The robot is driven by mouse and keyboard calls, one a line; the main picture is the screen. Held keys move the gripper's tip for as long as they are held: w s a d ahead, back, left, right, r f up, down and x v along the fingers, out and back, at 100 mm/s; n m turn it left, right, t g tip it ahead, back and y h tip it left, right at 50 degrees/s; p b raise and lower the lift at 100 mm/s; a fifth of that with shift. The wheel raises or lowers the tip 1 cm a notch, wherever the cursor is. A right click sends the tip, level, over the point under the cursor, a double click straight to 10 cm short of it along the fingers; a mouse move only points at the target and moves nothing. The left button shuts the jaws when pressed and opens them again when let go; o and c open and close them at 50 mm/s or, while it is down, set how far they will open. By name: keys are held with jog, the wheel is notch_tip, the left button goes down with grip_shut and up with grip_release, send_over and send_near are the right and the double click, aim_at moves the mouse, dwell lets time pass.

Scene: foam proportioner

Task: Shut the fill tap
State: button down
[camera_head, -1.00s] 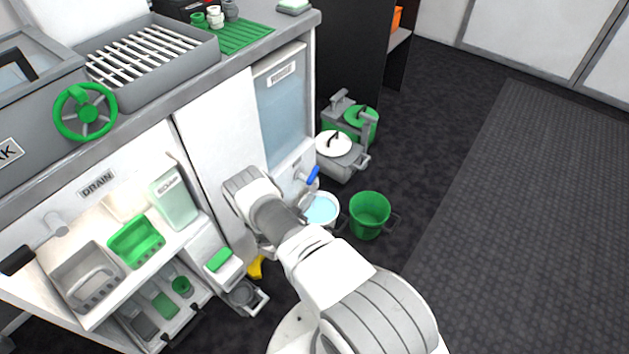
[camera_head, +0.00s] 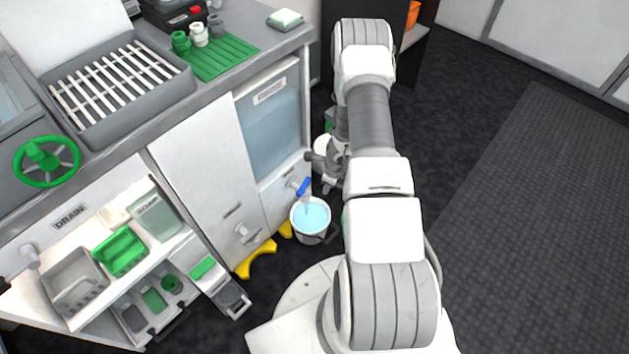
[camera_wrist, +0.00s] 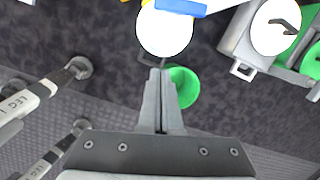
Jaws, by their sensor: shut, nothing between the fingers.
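The fill tap has a blue lever (camera_head: 303,187) on a pale spout low on the white cabinet front. Its blue lever also shows at the top edge of the wrist view (camera_wrist: 180,6). A white bucket (camera_head: 298,228) holding pale blue liquid stands on the floor below it; in the wrist view the bucket (camera_wrist: 165,34) lies just beyond my fingertips. I cannot tell clearly whether liquid is running. My gripper (camera_wrist: 160,74) is shut and empty, pointing towards the bucket and lever, apart from the lever. In the head view my arm partly hides the gripper.
A green bucket (camera_wrist: 184,88) stands just beyond my fingers in the wrist view. Grey containers with a white lid (camera_wrist: 275,26) stand to its right. Yellow feet (camera_head: 257,258) lie by the cabinet. Open dark floor and a grey mat (camera_head: 530,200) extend right.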

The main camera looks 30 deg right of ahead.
aim_at(304, 188)
jog(key=shift+m+t+y, duration=0.3)
jog(key=shift+m+y, duration=0.1)
jog(key=shift+w+a+f+b, duration=0.7)
jog(key=shift+w+f, duration=0.3)
jog(key=shift+f, duration=0.3)
jog(key=shift+w+a+f+b, duration=0.6)
jog(key=shift+w+f, duration=0.35)
jog(key=shift+f, duration=0.4)
jog(key=shift+w+a+f+b, duration=0.7)
jog(key=shift+w+f, duration=0.3)
jog(key=shift+f, duration=0.3)
